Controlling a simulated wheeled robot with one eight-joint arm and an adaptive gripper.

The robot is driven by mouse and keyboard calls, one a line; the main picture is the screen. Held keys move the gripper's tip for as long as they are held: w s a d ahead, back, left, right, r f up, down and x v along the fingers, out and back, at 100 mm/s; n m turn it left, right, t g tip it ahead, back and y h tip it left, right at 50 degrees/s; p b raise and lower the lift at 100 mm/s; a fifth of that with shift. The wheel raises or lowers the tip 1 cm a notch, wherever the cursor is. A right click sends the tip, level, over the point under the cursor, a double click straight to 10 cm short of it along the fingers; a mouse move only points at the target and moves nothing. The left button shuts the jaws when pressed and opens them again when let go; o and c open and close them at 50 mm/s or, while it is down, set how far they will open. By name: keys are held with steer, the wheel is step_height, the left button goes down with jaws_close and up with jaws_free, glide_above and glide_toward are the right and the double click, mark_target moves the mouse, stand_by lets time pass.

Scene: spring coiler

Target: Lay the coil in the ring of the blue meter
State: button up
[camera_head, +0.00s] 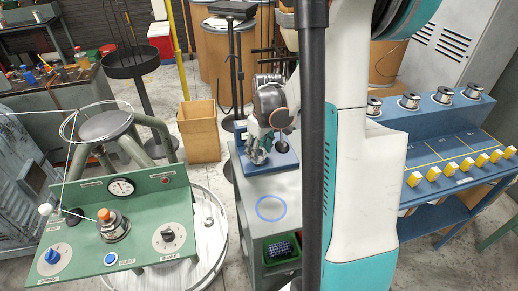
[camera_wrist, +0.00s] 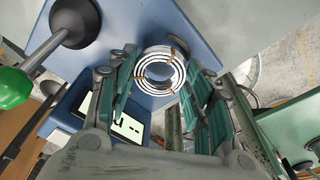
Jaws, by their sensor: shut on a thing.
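The coil (camera_wrist: 150,53), a silvery bundle of wire turns with brown ties, is between the fingers of my gripper (camera_wrist: 160,75) in the wrist view. My gripper is shut on it. The blue meter (camera_wrist: 200,48) lies behind the coil, with a lit display (camera_wrist: 127,127) at its lower left. In the head view my gripper (camera_head: 264,140) is over the blue meter (camera_head: 285,161) on a grey cabinet. The ring of the meter cannot be made out behind the coil and fingers. Whether the coil touches the meter cannot be told.
The grey cabinet top (camera_head: 252,190) has a blue circle (camera_head: 271,208) on bare surface. A green machine panel (camera_head: 150,232) stands at left. A blue rack (camera_head: 440,135) with spools is at right.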

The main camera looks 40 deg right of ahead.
steer(key=shift+f+b, duration=0.35)
steer(key=shift+f, duration=0.15)
steer(key=o, duration=1.3)
steer(key=r, duration=0.4)
steer(key=s+r, duration=0.1)
steer(key=r, duration=0.7)
steer(key=shift+s+d, duration=0.1)
steer(key=shift+s, duration=0.15)
